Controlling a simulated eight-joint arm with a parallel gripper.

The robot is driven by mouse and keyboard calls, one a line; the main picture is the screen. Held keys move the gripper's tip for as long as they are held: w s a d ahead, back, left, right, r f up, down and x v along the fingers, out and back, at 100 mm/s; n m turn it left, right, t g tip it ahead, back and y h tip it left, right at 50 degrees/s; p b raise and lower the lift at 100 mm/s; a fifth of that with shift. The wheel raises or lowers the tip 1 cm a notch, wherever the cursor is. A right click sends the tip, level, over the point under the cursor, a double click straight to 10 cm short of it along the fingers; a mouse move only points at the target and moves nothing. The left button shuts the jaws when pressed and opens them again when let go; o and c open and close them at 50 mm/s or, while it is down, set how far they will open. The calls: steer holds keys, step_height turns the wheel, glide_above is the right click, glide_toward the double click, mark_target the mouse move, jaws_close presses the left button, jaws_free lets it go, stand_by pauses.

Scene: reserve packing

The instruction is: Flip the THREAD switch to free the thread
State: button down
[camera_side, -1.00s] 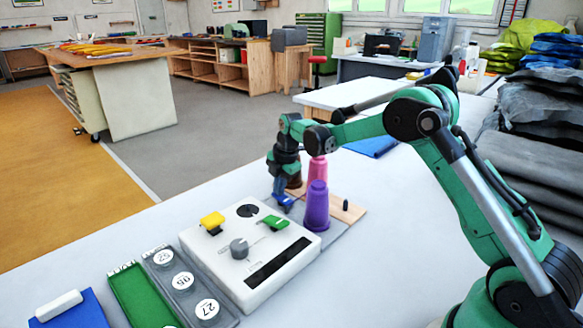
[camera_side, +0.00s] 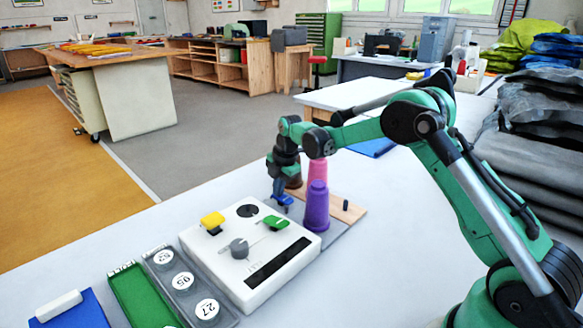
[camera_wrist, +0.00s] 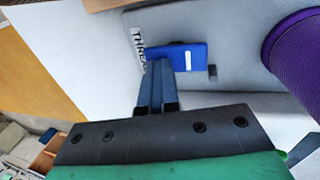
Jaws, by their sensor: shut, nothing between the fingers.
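The THREAD switch (camera_wrist: 190,56) is a blue paddle with a white stripe, on a grey base beside the printed label THREAD (camera_wrist: 139,45) in the wrist view. In the side view the blue paddle (camera_side: 283,201) shows at the left of the spool stand. My gripper (camera_wrist: 157,65) is shut and empty. Its fingertips are at the paddle's left part and partly cover it; I cannot tell if they touch. A purple thread spool (camera_side: 316,206) stands close to the right of the switch. A pink spool (camera_side: 318,169) stands behind it.
A white panel (camera_side: 222,269) with a yellow switch (camera_side: 212,220), a green switch (camera_side: 276,222) and a grey knob lies at the front left. A green tray (camera_side: 139,296) and a grey tray with round numbered pieces lie further left.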

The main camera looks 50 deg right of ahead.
mark_target(290, 201)
steer(key=shift+s, duration=0.8)
steer(key=shift+r, duration=0.15)
steer(key=v, duration=1.4)
steer(key=shift+w+d, duration=0.2)
steer(key=shift+w, duration=0.5)
steer(key=x, duration=1.4)
